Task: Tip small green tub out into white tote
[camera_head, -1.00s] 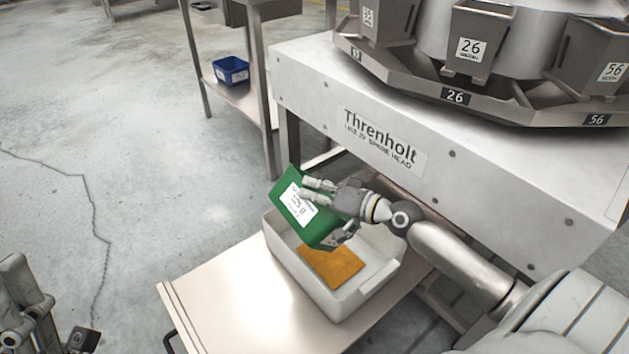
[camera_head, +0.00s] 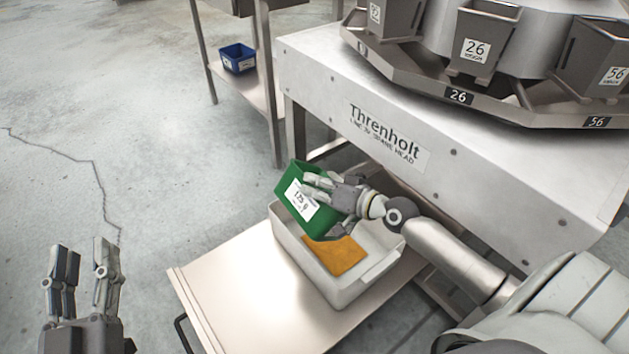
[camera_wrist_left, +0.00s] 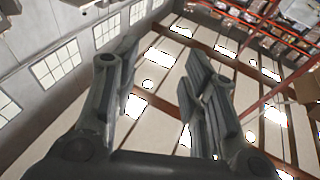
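The small green tub (camera_head: 291,188) with a white label is held above the white tote (camera_head: 345,294). It is tilted, and part of its dark inside shows at the top. My right gripper (camera_head: 322,206) is shut on the tub's side, with fingers across its label side. The tote stands on a metal table and has an orange-brown layer or sheet (camera_head: 342,257) on its floor. Whether anything is left in the tub cannot be seen. My left gripper (camera_head: 84,262) is open and empty at the lower left; its spread fingers also show in the left wrist view (camera_wrist_left: 160,75).
The metal table (camera_head: 240,290) has bare room left of the tote. A large machine housing (camera_head: 450,170) marked Threnholt, with numbered hoppers (camera_head: 485,40), stands close behind the tote. A blue bin (camera_head: 238,66) sits on a shelf at the back. Floor on the left is clear.

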